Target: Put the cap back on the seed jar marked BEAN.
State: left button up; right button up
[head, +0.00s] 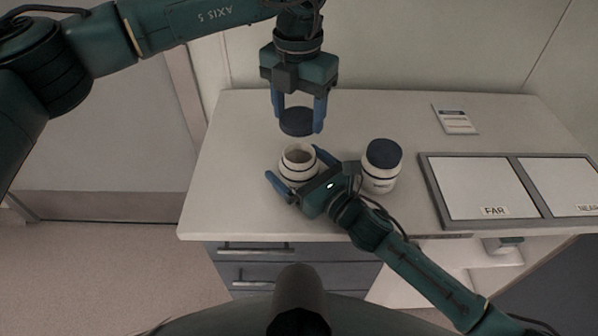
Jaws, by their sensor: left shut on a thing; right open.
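My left gripper (298,117) points down and is shut on a dark blue cap (297,122), held level in the air. In the picture the cap is just above the mouth of an open white jar (298,155) with dark bands. My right gripper (296,170) is open, its blue fingers on either side of the open jar; I cannot tell whether they touch it. The open jar stands upright, and its front is partly hidden by the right gripper, so I cannot read a marking. A second white jar (379,184) with its dark blue cap on stands to the right; its label is too small to read.
At the right lies a dark-framed tray (434,191) with two pale panels, labelled FAR and NEAR. A small white card (455,120) lies behind it. The pale counter (232,170) is clear on the left. Drawers (250,262) are below its front edge.

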jog(key=shift+c, duration=0.2)
jog(key=c, duration=1.4)
pick_arm(q)
send_over(299, 144)
jog(key=s, duration=0.3)
jog(key=shift+f, duration=2.5)
pick_arm(e)
jog(key=shift+c, duration=0.2)
pick_arm(q)
jog(key=shift+f, duration=0.9)
jog(key=shift+f, duration=0.5)
